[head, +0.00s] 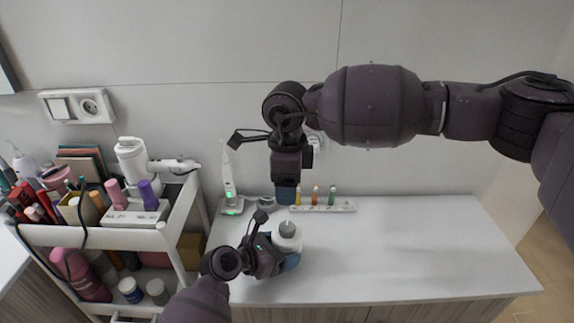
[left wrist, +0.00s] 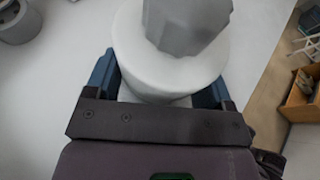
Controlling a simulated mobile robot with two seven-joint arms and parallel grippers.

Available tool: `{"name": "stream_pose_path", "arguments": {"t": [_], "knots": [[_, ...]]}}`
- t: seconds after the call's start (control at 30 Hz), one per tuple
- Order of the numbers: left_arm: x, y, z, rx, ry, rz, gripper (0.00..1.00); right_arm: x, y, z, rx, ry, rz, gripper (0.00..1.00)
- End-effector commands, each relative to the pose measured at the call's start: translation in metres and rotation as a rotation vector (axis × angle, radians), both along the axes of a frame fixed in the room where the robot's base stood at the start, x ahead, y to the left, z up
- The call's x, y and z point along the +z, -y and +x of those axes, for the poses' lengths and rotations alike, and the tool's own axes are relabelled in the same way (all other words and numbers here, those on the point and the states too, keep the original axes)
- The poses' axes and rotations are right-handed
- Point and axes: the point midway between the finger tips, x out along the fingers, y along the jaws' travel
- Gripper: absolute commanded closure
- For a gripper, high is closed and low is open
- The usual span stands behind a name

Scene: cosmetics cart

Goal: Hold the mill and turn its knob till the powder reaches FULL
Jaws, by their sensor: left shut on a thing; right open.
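The mill (head: 291,243) is a white round body with a grey knob (head: 287,227) on top, standing at the left part of the white counter. My left gripper (head: 289,261) is shut on the mill's body from the front left. In the left wrist view the blue fingers flank the white body (left wrist: 128,45), with the faceted grey knob (left wrist: 188,25) above it. My right gripper (head: 286,193) hangs fingers down above and behind the mill, apart from the knob. It is open and empty. No powder or FULL mark is visible.
A rack of small coloured bottles (head: 325,207) stands at the back of the counter (head: 420,250). A white device with green lights (head: 229,195) stands behind left. A loaded white cart (head: 190,215) is at the left. The counter's right half is clear.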

Motion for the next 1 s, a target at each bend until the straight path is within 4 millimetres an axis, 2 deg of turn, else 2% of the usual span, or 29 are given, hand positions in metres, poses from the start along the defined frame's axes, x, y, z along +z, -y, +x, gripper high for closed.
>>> {"name": "stream_pose_path", "arguments": {"t": [0.17, 0.2, 0.33, 0.67, 0.77, 1.0], "knots": [[0.001, 0.000, 0.000, 0.000, 0.001, 0.000, 0.58, 0.000, 0.000, 0.000, 0.000, 0.000, 0.000, 0.35], [0.001, 0.000, 0.000, 0.000, 0.001, -0.001, 0.18, 0.000, 0.000, 0.000, 0.000, 0.000, 0.000, 0.35], [0.001, 0.000, 0.000, 0.000, 0.001, -0.001, 0.00, 0.000, 0.000, 0.000, 0.000, 0.000, 0.000, 0.35], [0.002, -0.005, -0.003, 0.001, 0.000, 0.000, 0.00, 0.000, 0.000, 0.000, 0.000, 0.000, 0.000, 0.35], [0.006, -0.013, -0.009, 0.001, 0.000, 0.000, 0.00, 0.000, 0.000, 0.000, 0.000, 0.000, 0.000, 0.35], [0.023, -0.047, -0.033, 0.002, 0.002, 0.001, 0.00, 0.000, 0.000, 0.000, 0.000, 0.000, 0.000, 0.35]]}}
